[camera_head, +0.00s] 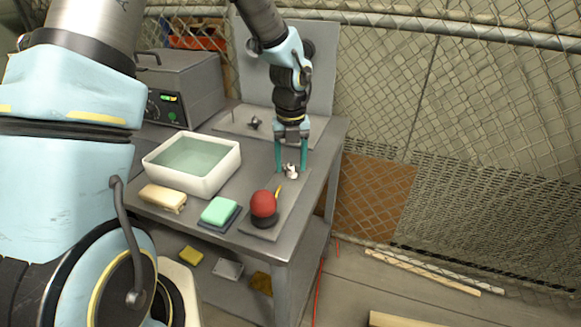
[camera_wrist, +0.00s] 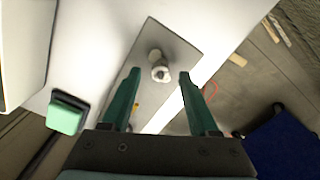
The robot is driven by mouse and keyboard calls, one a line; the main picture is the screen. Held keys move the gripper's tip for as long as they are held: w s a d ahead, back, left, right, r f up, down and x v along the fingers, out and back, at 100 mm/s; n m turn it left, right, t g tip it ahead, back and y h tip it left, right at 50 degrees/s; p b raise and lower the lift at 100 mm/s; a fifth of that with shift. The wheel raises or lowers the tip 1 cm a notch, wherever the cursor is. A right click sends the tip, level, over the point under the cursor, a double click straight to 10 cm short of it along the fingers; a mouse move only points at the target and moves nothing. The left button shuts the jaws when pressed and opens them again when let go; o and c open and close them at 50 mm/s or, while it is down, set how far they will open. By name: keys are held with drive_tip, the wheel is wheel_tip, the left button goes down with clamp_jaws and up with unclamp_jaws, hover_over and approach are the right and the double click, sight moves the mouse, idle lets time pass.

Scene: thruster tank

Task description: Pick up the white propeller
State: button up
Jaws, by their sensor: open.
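The white propeller (camera_head: 291,171) is a small white piece on the grey mat (camera_head: 263,231) near the right edge of the metal table (camera_head: 318,172). In the wrist view the propeller (camera_wrist: 159,68) lies beyond my fingertips and between their lines. My gripper (camera_head: 291,170) has two green fingers, spread apart and pointing down over the propeller. In the wrist view the gripper (camera_wrist: 159,74) is open with nothing between the fingers. Whether a finger touches the propeller or the mat cannot be told.
A red ball on a dark base (camera_head: 264,204) sits on the mat's near end. A green sponge (camera_head: 218,210), a tan block (camera_head: 163,197) and a white water tank (camera_head: 203,187) are to the left. A grey machine (camera_head: 178,88) and upright panel (camera_head: 322,70) stand behind.

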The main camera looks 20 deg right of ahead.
drive_tip(key=shift+f, duration=0.7)
clamp_jaws()
